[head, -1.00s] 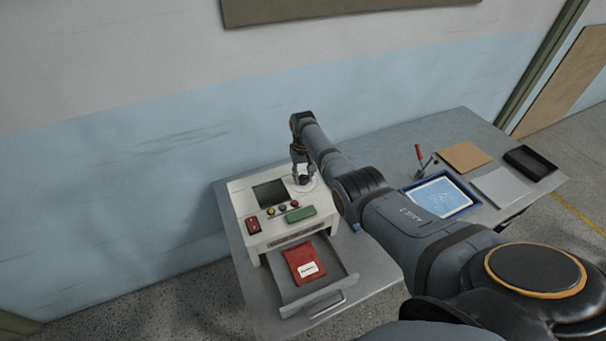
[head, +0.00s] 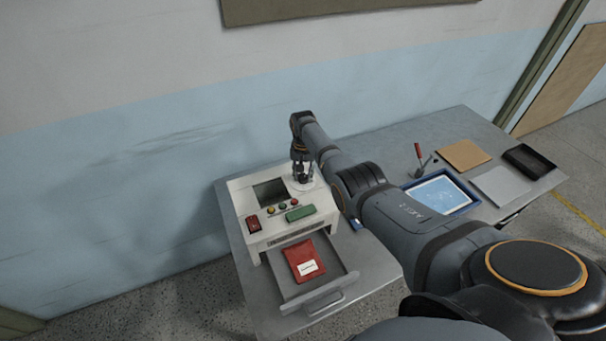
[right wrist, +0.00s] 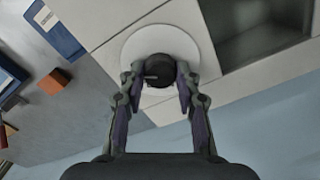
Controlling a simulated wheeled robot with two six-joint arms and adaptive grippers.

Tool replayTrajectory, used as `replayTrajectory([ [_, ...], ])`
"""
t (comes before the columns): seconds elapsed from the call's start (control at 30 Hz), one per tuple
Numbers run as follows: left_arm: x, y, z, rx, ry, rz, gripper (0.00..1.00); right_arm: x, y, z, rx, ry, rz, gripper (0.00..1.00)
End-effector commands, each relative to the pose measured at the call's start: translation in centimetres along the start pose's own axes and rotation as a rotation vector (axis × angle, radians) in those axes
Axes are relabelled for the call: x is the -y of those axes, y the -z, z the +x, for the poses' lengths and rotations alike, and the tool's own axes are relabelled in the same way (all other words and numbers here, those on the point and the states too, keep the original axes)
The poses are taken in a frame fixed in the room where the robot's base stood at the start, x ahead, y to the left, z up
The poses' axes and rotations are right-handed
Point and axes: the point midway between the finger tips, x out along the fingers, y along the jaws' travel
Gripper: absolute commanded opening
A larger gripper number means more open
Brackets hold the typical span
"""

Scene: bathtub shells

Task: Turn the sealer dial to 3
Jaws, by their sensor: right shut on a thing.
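The sealer (head: 262,232) is a white box on the grey table, with its front drawer (head: 340,284) open. Its dial is a black round knob (right wrist: 160,75) on a pale disc (right wrist: 172,46) in the right wrist view. My right gripper (head: 303,180) points down over the disc at the sealer's top right. In the right wrist view its two fingers (right wrist: 158,82) are closed on the knob from both sides. The dial's numbers cannot be read, so I cannot tell its setting. My left gripper is not in view.
A red packet (head: 303,260) lies in the drawer. The sealer's top has a dark window (head: 269,192) and several coloured buttons. A blue tray (head: 466,208), a red-handled tool (head: 419,153), a brown board (head: 463,155) and a black tray (head: 530,161) are to the right.

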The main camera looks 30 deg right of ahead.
Motion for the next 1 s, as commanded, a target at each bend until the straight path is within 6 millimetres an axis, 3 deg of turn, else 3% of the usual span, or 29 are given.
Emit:
replayTrajectory([
  [0.2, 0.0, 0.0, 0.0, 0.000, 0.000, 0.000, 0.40, 0.0, 0.1, -0.1, -0.003, 0.002, 0.001, 0.01],
  [0.23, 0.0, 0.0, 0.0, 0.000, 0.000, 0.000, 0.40, 0.0, 0.1, -0.1, -0.003, 0.002, 0.001, 0.37],
  [0.37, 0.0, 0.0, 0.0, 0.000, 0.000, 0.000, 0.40, 0.0, 0.1, -0.1, -0.002, 0.001, 0.000, 0.54],
  [0.77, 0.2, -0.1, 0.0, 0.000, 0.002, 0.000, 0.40, 0.0, 0.1, -0.7, -0.003, 0.002, 0.000, 0.56],
  [0.87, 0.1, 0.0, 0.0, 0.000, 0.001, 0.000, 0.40, 0.0, 0.1, -2.1, -0.005, 0.002, 0.000, 0.56],
  [1.0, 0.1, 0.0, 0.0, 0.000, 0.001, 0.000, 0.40, 0.1, 0.1, -5.8, -0.006, 0.003, 0.000, 0.56],
])
